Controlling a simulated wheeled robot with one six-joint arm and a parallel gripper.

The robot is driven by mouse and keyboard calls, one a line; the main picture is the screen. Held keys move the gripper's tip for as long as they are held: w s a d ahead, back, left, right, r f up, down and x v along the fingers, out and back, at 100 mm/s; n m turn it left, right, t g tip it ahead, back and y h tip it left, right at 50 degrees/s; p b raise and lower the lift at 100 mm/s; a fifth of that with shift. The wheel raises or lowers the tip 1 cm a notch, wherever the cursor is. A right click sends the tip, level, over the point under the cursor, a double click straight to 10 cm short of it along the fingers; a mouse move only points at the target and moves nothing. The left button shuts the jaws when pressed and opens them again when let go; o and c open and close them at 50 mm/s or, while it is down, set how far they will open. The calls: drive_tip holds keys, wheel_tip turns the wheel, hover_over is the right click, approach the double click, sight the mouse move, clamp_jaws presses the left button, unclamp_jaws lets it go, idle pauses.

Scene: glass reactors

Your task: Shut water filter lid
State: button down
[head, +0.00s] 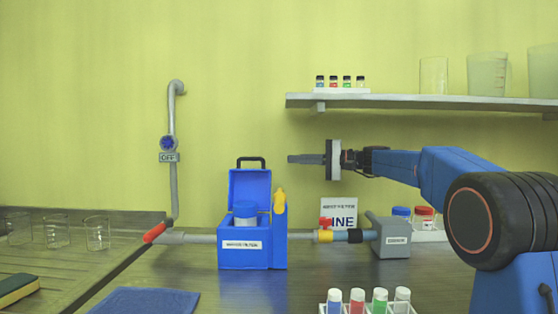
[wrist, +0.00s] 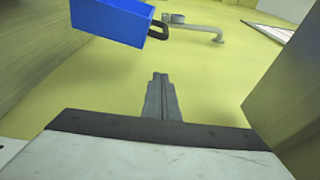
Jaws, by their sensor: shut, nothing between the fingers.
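The water filter (head: 254,257) is a blue box with a white label on the counter. Its lid (head: 249,186) stands open, upright at the back, with a black handle (head: 251,160) on top. A yellow part (head: 280,200) is at the box's right side. My gripper (head: 291,159) is shut and empty, up and right of the lid, level with the handle and apart from it. In the wrist view, the shut fingers (wrist: 160,80) point toward the wall, and the blue lid (wrist: 112,18) with its handle shows at the top.
A grey pipe (head: 173,180) rises on the wall at left. A red-handled valve (head: 155,233) and a yellow fitting (head: 325,236) flank the filter. A shelf (head: 420,101) with glassware is above my arm. A tube rack (head: 366,308) stands at front. Beakers (head: 97,234) are at left.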

drive_tip(key=x, duration=1)
drive_tip(key=shift+s+d+r, duration=0.1)
drive_tip(key=shift+s, duration=0.95)
drive_tip(key=shift+s+d+r, duration=0.1)
drive_tip(key=shift+s+d, duration=0.05)
drive_tip(key=shift+s, duration=0.9)
drive_tip(key=shift+s, duration=0.1)
drive_tip(key=shift+s+r+n, duration=0.2)
drive_tip(key=shift+s+n, duration=0.2)
drive_tip(key=shift+s, duration=0.05)
drive_tip(key=s+f+n+g+y, duration=0.1)
drive_tip(key=s+f+n, duration=0.1)
drive_tip(key=s+n, duration=0.5)
drive_tip(key=s+f+n+g+y, duration=0.1)
drive_tip(key=s+f+n+y, duration=0.1)
drive_tip(key=s+n, duration=0.5)
drive_tip(key=shift+s+a+y, duration=0.3)
drive_tip(key=shift+s+a, duration=0.05)
drive_tip(key=shift+s, duration=2.7)
